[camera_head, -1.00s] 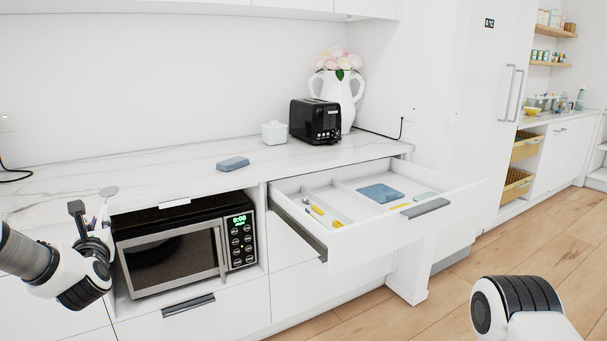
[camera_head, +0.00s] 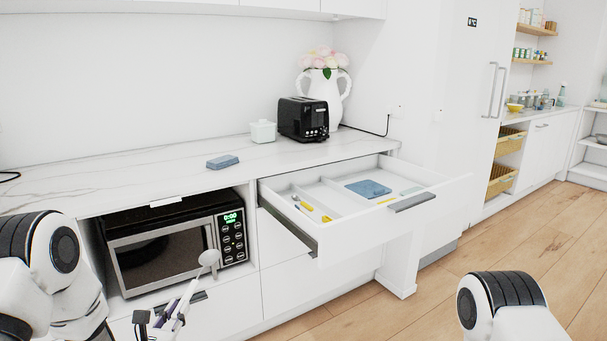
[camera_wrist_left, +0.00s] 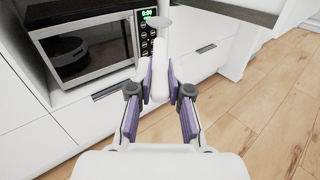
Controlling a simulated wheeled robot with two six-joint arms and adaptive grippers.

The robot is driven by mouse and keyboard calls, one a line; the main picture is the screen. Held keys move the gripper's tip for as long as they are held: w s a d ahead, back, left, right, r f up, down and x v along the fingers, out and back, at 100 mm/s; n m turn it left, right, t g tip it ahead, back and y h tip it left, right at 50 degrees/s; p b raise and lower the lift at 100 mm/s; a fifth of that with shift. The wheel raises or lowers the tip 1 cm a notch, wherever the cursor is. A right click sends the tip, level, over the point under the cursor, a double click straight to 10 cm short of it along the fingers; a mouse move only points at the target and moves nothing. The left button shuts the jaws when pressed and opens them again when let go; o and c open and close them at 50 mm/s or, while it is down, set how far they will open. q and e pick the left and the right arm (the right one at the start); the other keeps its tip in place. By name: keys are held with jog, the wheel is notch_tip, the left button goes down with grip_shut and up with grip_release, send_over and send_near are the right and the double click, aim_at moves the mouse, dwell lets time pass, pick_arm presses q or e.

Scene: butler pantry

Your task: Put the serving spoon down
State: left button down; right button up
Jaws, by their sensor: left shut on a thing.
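The serving spoon (camera_head: 208,259) is pale grey, its round bowl pointing up in front of the microwave in the head view. My left gripper (camera_head: 180,305) is shut on its handle, low in front of the counter. In the left wrist view, the purple-padded fingers of the left gripper (camera_wrist_left: 160,82) hold the white handle of the spoon (camera_wrist_left: 158,60) between them, bowl beyond the fingertips. Part of the handle is hidden by the fingers. My right gripper is out of view; only a link of my right arm shows.
An open drawer (camera_head: 285,228) holds a blue cloth (camera_head: 368,188) and a few yellow-handled utensils. The marble counter (camera_head: 110,190) carries a blue sponge (camera_head: 222,162), a white lidded jar (camera_head: 262,131), a black toaster (camera_head: 303,119) and a flower vase (camera_head: 325,90). A microwave (camera_head: 165,255) sits below.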

pick_arm(q)
jog(key=s+d+f+m+g+h, duration=0.2)
jog(key=s+d+m+h, duration=0.15)
jog(key=d, duration=0.35)
jog(key=s+d+f+m+g+h, duration=0.1)
jog(key=s+d+f+m+h, duration=0.15)
jog(key=s+d+h, duration=0.35)
jog(key=s+d+r+m+g+h, duration=0.3)
jog(key=s+d+r+g+h, duration=0.1)
jog(key=s+d, duration=0.4)
jog(key=w+a+r+n+t+y, duration=0.1)
jog(key=w+a+r+t+y, duration=0.1)
jog(key=w+a+r, duration=0.35)
jog(key=s+a+f+m+g+h, duration=0.1)
jog(key=s+a+f+g+h, duration=0.1)
jog(key=s+a+f, duration=0.4)
notch_tip(320, 180, up, 8)
jog(key=w+a+n+t+y+p, duration=0.1)
jog(key=n+t+y+p, duration=0.3)
jog(key=p, duration=0.9)
jog(key=shift+a+f+n+t+y, duration=0.15)
jog(key=shift+f+n+t+y, duration=0.2)
jog(key=shift+y, duration=0.8)
jog(key=shift+r, duration=0.15)
